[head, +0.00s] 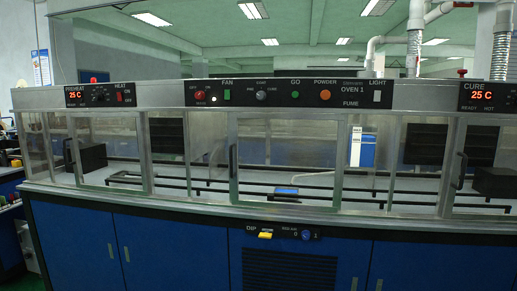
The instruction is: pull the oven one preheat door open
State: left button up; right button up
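The oven one (352,78) stands across the view, a long glazed cabinet with a grey control strip on top. Its preheat door (112,160) is the framed glass panel at the left, below the PREHEAT display (78,94) that reads 25 C. A dark upright handle (67,154) sits at the door's left edge. The door looks shut, in line with the cabinet front. Neither of my grippers is in the head view, so nothing of mine touches the handle here.
A middle door has its own dark handle (232,161), and the cure door at the right has another (460,170). A grey ledge (200,205) runs along the front above blue cupboards (165,250). A side bench (10,185) stands at far left.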

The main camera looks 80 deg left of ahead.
aim_at(72, 138)
jog(key=u, duration=3.85)
